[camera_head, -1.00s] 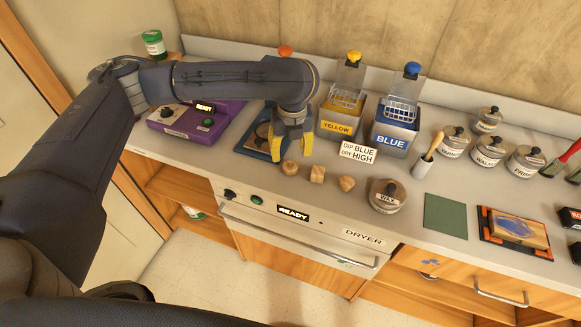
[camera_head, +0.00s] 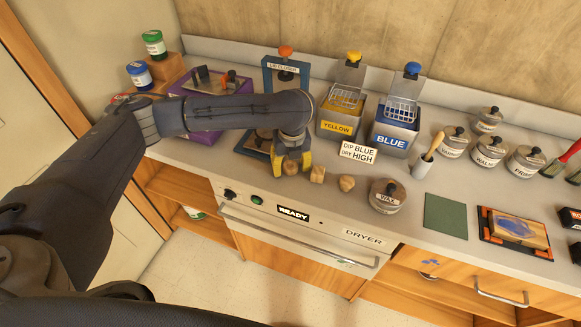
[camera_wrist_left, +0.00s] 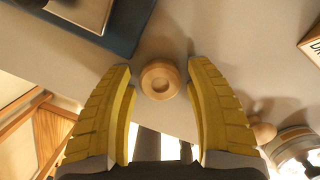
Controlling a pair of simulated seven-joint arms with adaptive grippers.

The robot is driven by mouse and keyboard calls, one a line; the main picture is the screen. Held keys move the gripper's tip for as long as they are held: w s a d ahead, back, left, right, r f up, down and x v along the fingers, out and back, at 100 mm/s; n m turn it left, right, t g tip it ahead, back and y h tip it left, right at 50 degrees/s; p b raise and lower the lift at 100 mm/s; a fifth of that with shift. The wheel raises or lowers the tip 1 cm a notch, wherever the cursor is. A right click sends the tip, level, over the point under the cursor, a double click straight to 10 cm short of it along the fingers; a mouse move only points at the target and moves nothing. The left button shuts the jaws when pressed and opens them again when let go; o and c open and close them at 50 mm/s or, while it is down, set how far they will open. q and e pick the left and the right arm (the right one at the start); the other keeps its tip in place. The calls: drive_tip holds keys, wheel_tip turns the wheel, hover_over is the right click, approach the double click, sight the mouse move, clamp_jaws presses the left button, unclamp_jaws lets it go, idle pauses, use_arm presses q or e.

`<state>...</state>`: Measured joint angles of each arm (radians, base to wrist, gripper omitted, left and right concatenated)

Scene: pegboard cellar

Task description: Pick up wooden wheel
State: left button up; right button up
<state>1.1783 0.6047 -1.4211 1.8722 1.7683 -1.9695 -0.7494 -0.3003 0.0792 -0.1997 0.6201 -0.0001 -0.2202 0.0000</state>
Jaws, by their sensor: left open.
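The wooden wheel (camera_wrist_left: 160,80) is a small round light-wood piece with a ring-shaped groove, lying on the grey counter. In the left wrist view it sits between the tips of my open left gripper (camera_wrist_left: 160,75), with a gap on each side. In the head view the wheel (camera_head: 290,167) is partly covered by my left gripper (camera_head: 292,165), whose yellow fingers reach down over it. A wooden cube (camera_head: 317,174) and a rounded wooden piece (camera_head: 347,183) lie to its right. My right gripper is not in view.
A blue tray (camera_head: 250,146) lies behind the left gripper. Yellow (camera_head: 336,128) and blue (camera_head: 391,140) dip tanks stand further back, with a sign (camera_head: 358,152) before them. A wax jar (camera_head: 387,196) is to the right. The counter's front edge above the dryer is close.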

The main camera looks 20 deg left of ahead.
use_arm(q)
drive_tip(key=shift+c, duration=0.4)
drive_tip(key=c, duration=0.7)
drive_tip(key=shift+r, duration=0.1)
